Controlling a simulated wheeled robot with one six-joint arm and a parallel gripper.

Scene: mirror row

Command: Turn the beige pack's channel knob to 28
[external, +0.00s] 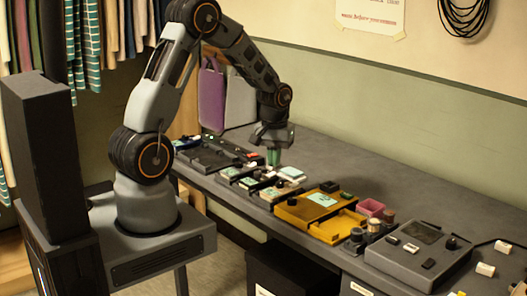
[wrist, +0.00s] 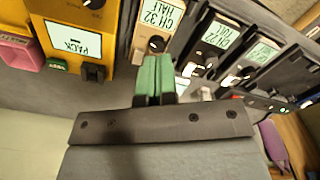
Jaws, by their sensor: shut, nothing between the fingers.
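The beige pack (wrist: 140,42) is at the top centre of the wrist view, with a pale green label that appears upside down and seems to read CH 32. Its dark round channel knob (wrist: 157,44) has a light pointer mark, whose exact setting I cannot tell. My gripper (wrist: 156,58) has green fingers, shut together and empty. Their tips appear just short of the knob in the picture; I cannot tell whether they touch it. In the external view my gripper (external: 273,160) points down above the row of packs, and the beige pack (external: 268,196) is small there.
Dark packs with labels (wrist: 221,37) stand to the right of the beige pack. The grey table (external: 340,165) has clear room at the back.

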